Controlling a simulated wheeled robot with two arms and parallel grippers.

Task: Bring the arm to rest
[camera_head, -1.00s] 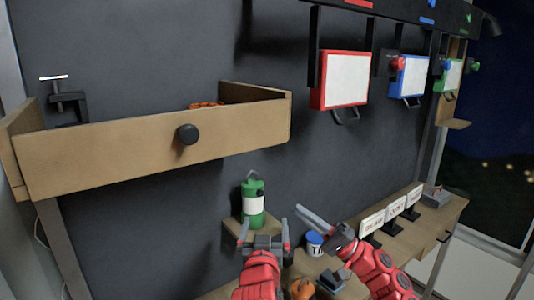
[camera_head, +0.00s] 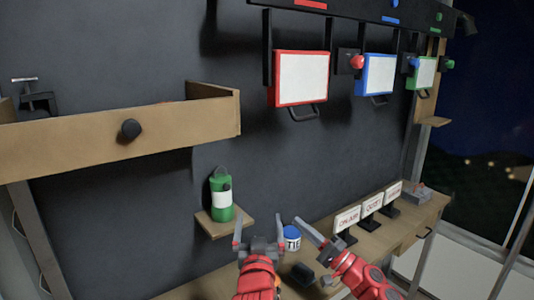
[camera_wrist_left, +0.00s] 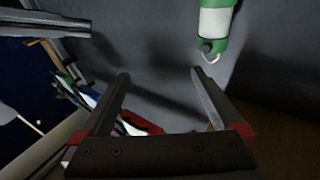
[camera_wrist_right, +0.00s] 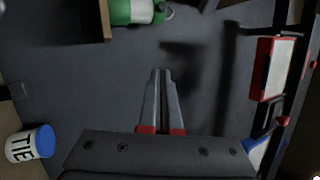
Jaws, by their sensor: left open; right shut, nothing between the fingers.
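My left gripper (camera_head: 260,248) is at the bottom middle of the head view, fingers apart and empty. In the left wrist view its two fingers (camera_wrist_left: 160,85) stand wide apart with nothing between them. My right gripper (camera_head: 312,232) is just right of it, its fingers together and pointing up and left. In the right wrist view its fingertips (camera_wrist_right: 160,75) meet with nothing between them. Both grippers are in front of the dark wall, above the worktop, apart from any object. The red forearms partly hide the worktop.
A green lantern (camera_head: 221,195) stands on a small shelf (camera_head: 226,224). A white tub with a blue lid (camera_head: 292,238) and several signs (camera_head: 348,218) stand on the worktop (camera_head: 405,234). An open wooden drawer (camera_head: 80,143) juts out at left. Red (camera_head: 301,78), blue (camera_head: 375,74) and green (camera_head: 422,72) framed panels hang above.

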